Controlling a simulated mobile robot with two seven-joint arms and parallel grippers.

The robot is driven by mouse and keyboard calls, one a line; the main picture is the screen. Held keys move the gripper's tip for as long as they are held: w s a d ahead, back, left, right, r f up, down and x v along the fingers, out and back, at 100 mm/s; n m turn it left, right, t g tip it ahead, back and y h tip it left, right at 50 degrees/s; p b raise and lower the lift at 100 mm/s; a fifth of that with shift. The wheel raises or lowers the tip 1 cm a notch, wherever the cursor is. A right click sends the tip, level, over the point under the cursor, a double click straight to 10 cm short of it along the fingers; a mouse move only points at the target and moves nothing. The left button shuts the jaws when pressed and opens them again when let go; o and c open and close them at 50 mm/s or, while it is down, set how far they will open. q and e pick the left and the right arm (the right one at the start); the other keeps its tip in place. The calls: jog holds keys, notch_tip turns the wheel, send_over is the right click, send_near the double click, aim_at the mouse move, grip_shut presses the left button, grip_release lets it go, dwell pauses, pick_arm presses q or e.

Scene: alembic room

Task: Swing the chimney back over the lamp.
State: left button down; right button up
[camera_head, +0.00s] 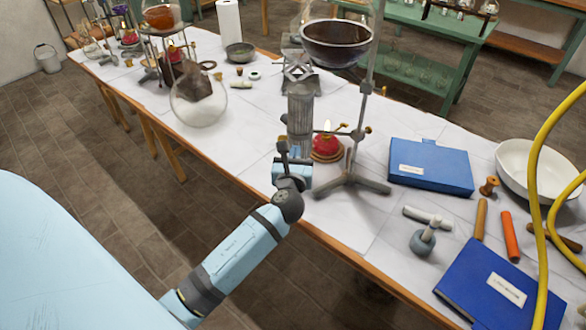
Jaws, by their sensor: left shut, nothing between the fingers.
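The chimney (301,108) is a grey, see-through upright cylinder, standing just left of the lamp and not over it. The lamp (327,149) is a red spirit lamp with a brass base and a small lit flame, uncovered. My left gripper (284,146) is shut and empty, close to the chimney's lower left side. I cannot tell whether it touches the chimney. The gripper and wrist hide part of the chimney's lower end. My right gripper is not in view.
A metal stand (353,185) with a tall rod rises right of the lamp. It carries a dark bowl (338,44) above. A blue box (431,165) lies to the right. A round glass flask (199,100) is to the left. Bare tabletop (243,128) lies between flask and chimney.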

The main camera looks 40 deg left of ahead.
aim_at(297, 138)
pick_arm(q)
jog(key=shift+x, duration=1.65)
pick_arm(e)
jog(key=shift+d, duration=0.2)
pick_arm(q)
jog(key=shift+w+a, duration=0.1)
jog(key=shift+a, duration=0.05)
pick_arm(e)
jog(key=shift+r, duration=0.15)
